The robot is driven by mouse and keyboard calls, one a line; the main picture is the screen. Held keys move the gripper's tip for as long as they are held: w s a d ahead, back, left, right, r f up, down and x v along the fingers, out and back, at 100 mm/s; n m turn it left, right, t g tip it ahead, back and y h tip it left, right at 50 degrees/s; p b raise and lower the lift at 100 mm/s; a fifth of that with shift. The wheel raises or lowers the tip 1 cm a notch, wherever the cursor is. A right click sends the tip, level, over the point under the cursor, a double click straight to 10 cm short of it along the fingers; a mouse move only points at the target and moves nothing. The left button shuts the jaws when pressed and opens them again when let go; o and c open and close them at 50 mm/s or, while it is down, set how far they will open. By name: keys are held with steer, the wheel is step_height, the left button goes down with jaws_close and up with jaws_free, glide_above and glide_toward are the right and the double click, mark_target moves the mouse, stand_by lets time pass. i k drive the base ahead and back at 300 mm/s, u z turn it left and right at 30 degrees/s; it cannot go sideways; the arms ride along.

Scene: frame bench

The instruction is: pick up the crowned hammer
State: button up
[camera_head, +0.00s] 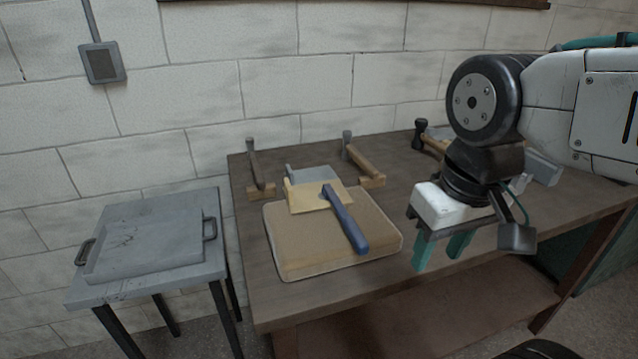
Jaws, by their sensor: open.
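Several hammer-like tools are in view, and I cannot tell which one is crowned. A blue-handled hammer (347,222) lies across a tan padded board (300,255) on the bench, its head end on a pale yellow piece (303,197). A wooden-handled hammer (254,165) leans on a small wooden block at the back left. Another wooden-handled hammer (362,158) is at the back middle. A dark-headed hammer (421,136) is at the back right, partly hidden by my arm. My gripper (438,256) is open and empty, with teal fingers pointing down, right of the padded board.
The brown bench (250,295) stands against a white block wall. A grey metal piece (308,174) lies behind the yellow piece. A grey side table (90,291) at the left holds a grey tray (150,243) with handles. Bare bench shows around the board.

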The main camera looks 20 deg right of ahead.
mark_target(253, 161)
steer(key=k, duration=0.65)
steer(key=u, duration=0.7)
steer(key=i, duration=1.35)
steer(key=z, duration=0.7)
